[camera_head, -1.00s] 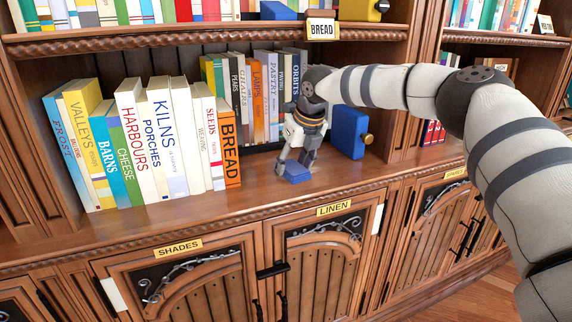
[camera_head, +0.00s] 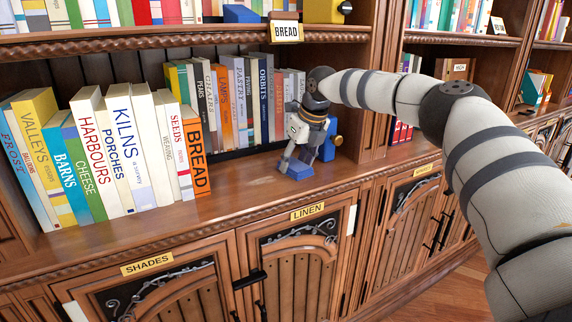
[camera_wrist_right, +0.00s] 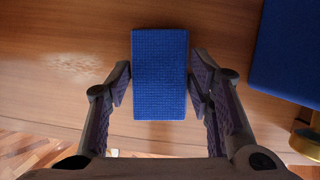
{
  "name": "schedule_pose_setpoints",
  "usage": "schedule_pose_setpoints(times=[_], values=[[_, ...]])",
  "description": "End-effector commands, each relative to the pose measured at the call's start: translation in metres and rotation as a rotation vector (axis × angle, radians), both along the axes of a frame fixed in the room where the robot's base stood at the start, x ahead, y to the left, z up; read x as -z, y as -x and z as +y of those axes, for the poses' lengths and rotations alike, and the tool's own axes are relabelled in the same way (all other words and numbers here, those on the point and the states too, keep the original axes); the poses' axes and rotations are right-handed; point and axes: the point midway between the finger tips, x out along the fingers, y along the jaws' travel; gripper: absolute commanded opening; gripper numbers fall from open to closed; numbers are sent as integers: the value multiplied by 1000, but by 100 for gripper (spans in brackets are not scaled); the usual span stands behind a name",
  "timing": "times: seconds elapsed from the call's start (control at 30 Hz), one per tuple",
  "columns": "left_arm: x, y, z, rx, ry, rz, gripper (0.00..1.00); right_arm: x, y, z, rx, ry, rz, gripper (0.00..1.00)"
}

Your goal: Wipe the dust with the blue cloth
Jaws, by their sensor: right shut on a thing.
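The blue cloth (camera_head: 297,171) is a small folded pad low over the wooden shelf, right of the BREAD book. My right gripper (camera_head: 297,162) is shut on it, and in the right wrist view the cloth (camera_wrist_right: 160,75) sits between the two fingers. I cannot tell whether the cloth touches the shelf. A pale, speckled patch of dust (camera_wrist_right: 82,68) lies on the wood to the left of the cloth in the right wrist view. I cannot make the dust out in the head view. My left gripper is not in view.
A blue block with a brass knob (camera_head: 331,138) stands just behind and right of my right gripper; it also shows in the right wrist view (camera_wrist_right: 285,55). The BREAD book (camera_head: 195,155) ends the front row. More books (camera_head: 240,100) stand behind. Bare shelf (camera_head: 245,195) lies left.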

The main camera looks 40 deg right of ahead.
Motion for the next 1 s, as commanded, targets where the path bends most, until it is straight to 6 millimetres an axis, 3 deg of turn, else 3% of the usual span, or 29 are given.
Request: schedule_pose_setpoints(times=[0.17,0.4,0.67,1.0], values=[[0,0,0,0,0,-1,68,1,0,-1,-1,0,-1,16],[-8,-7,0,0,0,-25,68,-3,-5,24,-3,1,-2,16],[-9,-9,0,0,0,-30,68,-1,-8,35,-1,1,-2,16],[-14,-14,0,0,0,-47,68,1,-15,65,-2,1,-1,16]])
